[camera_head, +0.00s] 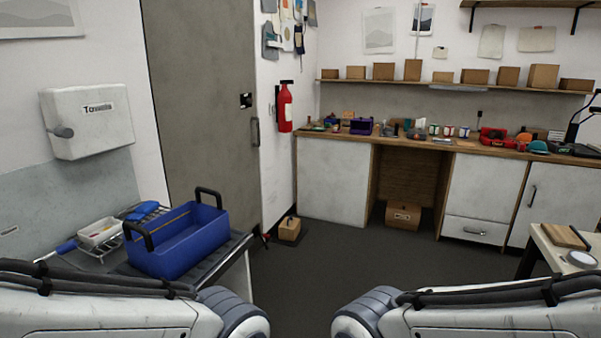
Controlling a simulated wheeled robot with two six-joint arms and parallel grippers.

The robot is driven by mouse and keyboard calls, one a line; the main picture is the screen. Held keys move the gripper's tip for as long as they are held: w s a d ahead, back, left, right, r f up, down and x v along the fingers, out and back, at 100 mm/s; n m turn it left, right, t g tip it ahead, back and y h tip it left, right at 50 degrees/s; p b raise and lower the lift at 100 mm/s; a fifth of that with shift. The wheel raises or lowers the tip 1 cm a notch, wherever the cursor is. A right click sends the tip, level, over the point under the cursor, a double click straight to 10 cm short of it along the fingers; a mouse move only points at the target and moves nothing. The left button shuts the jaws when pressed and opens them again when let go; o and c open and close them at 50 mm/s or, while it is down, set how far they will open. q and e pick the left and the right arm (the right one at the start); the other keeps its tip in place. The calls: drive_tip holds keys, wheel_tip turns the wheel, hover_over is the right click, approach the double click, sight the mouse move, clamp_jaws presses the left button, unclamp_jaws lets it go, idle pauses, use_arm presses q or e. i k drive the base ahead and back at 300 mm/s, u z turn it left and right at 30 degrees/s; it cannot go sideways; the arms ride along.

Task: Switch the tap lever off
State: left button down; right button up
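I cannot make out a tap or its lever in the head view. The lower left shows a blue tote (178,238) with two black handles on a grey ribbed surface (232,260). My two white arms cross the bottom of the view, one on each side. Both grippers are outside the view.
A towel dispenser (88,122) with a grey knob hangs on the left wall. A wire rack (98,256) holds a white tray and a blue item beside the tote. A grey door (200,110), a cluttered workbench (470,148) and a small table (558,250) surround clear floor (340,255).

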sight(61, 250)
drive_tip(key=u, duration=1.5)
